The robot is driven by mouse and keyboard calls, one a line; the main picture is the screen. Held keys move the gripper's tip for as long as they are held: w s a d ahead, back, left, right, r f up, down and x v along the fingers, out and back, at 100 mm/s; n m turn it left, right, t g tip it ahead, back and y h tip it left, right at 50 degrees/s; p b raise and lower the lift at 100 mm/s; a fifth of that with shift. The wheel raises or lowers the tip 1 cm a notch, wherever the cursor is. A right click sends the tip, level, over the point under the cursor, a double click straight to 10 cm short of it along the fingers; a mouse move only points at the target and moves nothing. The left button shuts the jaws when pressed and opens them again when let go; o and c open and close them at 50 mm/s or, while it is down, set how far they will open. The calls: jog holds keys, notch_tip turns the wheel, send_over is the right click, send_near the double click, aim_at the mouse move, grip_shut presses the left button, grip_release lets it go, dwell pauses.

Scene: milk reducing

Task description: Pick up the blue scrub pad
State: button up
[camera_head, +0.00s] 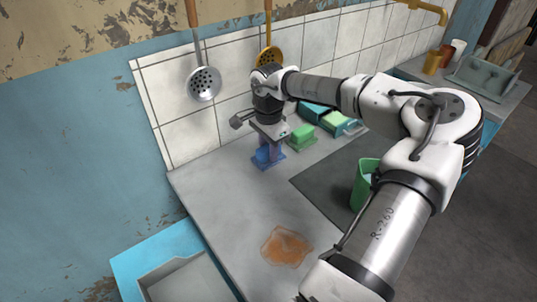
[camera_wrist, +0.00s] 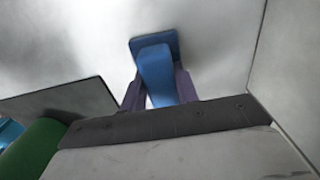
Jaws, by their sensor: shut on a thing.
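The blue scrub pad (camera_head: 263,155) is at the back of the grey counter, near the tiled wall. In the wrist view the scrub pad (camera_wrist: 155,70) shows a flat blue base with a thicker blue block rising from it, between two purple fingers. My gripper (camera_head: 269,158) points down and is shut on the pad. It also shows in the wrist view (camera_wrist: 158,92), with a finger on each side of the block. The pad seems at or very near the counter surface; I cannot tell whether it touches.
A green sponge-like block (camera_head: 302,135) stands just right of my gripper, with teal containers (camera_head: 313,112) behind. A green cup (camera_head: 364,183) stands farther right. An orange-brown stain (camera_head: 286,246) lies on the front counter. Ladles (camera_head: 204,83) hang on the wall. The counter's left-middle is clear.

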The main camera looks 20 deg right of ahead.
aim_at(268, 147)
jog(key=shift+r, duration=0.1)
notch_tip(268, 147, up, 20)
jog(key=b, duration=0.1)
dwell(0.7)
jog(key=o, duration=0.4)
jog(key=c, duration=0.3)
